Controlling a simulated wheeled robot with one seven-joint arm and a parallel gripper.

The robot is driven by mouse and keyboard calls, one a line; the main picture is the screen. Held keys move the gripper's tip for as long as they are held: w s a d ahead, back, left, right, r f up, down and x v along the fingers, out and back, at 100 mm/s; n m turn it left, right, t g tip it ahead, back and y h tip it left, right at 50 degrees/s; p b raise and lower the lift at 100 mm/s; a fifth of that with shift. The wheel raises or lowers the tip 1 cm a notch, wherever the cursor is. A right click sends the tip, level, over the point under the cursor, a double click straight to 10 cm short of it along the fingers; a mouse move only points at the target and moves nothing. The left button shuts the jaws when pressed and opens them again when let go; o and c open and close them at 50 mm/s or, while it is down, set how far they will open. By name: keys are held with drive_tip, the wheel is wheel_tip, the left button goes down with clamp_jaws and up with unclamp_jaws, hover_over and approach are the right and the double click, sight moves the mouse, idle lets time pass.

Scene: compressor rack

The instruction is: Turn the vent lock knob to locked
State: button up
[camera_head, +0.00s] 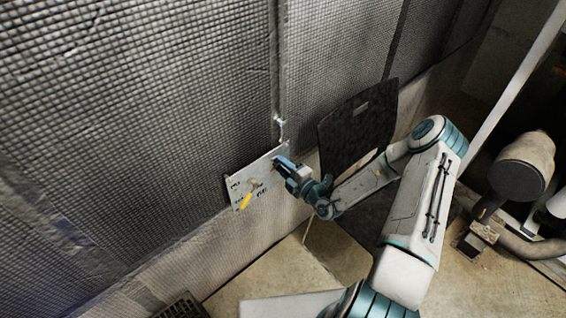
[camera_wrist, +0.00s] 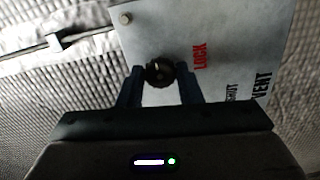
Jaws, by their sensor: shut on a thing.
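The vent lock knob (camera_wrist: 159,73) is a small black round knob with a pale mark at its top edge in the wrist view. It sits on a light grey panel (camera_wrist: 215,35) beside the red word LOCK. My gripper (camera_wrist: 160,80) has a finger on each side of the knob and is shut on it. In the head view my gripper (camera_head: 281,163) reaches the right part of the panel (camera_head: 262,172) and hides the knob. A yellow lever handle (camera_head: 246,200) is on the panel's left part.
The panel is mounted on a quilted grey wall (camera_head: 150,110). A dark board (camera_head: 358,125) stands just right of the panel, close to my forearm. Pipework (camera_head: 525,165) is at the far right. A floor grate (camera_head: 183,306) lies at the bottom.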

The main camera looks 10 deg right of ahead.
drive_tip(key=shift+m+p, duration=0.3)
drive_tip(key=shift+m, duration=0.3)
drive_tip(key=o, duration=1)
drive_tip(key=b+v, duration=0.1)
drive_tip(key=v, duration=1.3)
drive_tip(key=shift+w, duration=0.1)
